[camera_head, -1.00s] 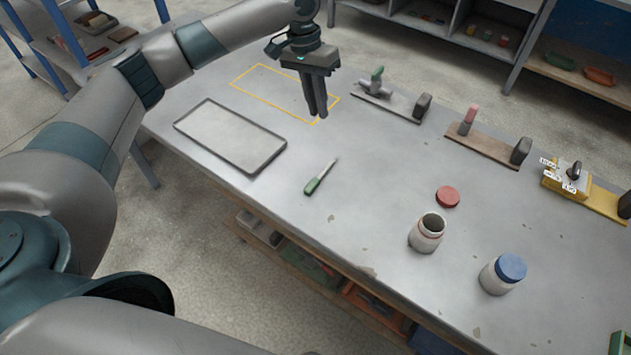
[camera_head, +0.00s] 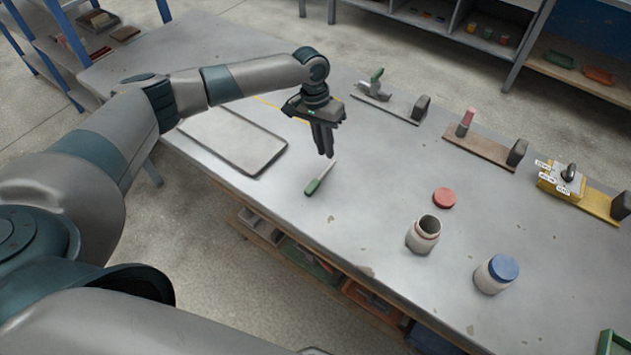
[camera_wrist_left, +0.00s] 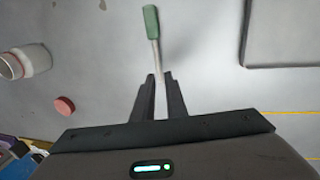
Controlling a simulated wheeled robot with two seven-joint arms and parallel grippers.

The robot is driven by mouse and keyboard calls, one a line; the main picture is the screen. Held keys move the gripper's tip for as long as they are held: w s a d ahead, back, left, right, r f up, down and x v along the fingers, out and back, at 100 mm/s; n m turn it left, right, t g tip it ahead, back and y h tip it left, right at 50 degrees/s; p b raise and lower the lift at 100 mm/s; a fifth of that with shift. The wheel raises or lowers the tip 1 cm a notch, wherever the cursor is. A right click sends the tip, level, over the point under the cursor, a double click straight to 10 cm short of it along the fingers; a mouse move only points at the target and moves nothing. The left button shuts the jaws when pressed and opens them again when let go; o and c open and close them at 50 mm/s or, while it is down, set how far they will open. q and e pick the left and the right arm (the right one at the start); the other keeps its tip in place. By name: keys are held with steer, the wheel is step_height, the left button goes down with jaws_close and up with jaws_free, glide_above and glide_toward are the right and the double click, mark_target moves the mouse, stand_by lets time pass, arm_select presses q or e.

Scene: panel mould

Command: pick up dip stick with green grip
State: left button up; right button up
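The dip stick (camera_head: 319,178) lies on the grey table, its green grip toward the front edge and its pale rod toward the back. In the left wrist view the green grip (camera_wrist_left: 151,21) is at the top, and the rod runs down to between the fingertips. My left gripper (camera_head: 327,155) hangs pointing down over the rod end. In the left wrist view its fingers (camera_wrist_left: 159,80) are apart, with the rod end showing in the gap and no clear contact. My right gripper is not in view.
A grey tray (camera_head: 272,158) lies just left of the stick. An open jar (camera_head: 421,238), a red lid (camera_head: 444,198) and a blue-lidded jar (camera_head: 490,276) stand to the right. Boards with clamps (camera_head: 412,111) line the back. The table between stick and jars is clear.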

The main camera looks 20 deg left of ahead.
mark_target(328, 167)
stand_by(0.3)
arm_select(q)
steer(key=shift+s+d+f+p, duration=0.1)
steer(key=shift+f+p, duration=0.15)
steer(key=shift+p, duration=0.05)
steer(key=f+p, duration=0.1)
steer(key=f, duration=0.2)
steer(key=shift+s+d+f+p, duration=0.2)
steer(key=shift+d+f+p, duration=0.15)
steer(key=shift+d+f, duration=0.05)
steer(key=shift+f, duration=0.35)
steer(key=shift+c, duration=0.2)
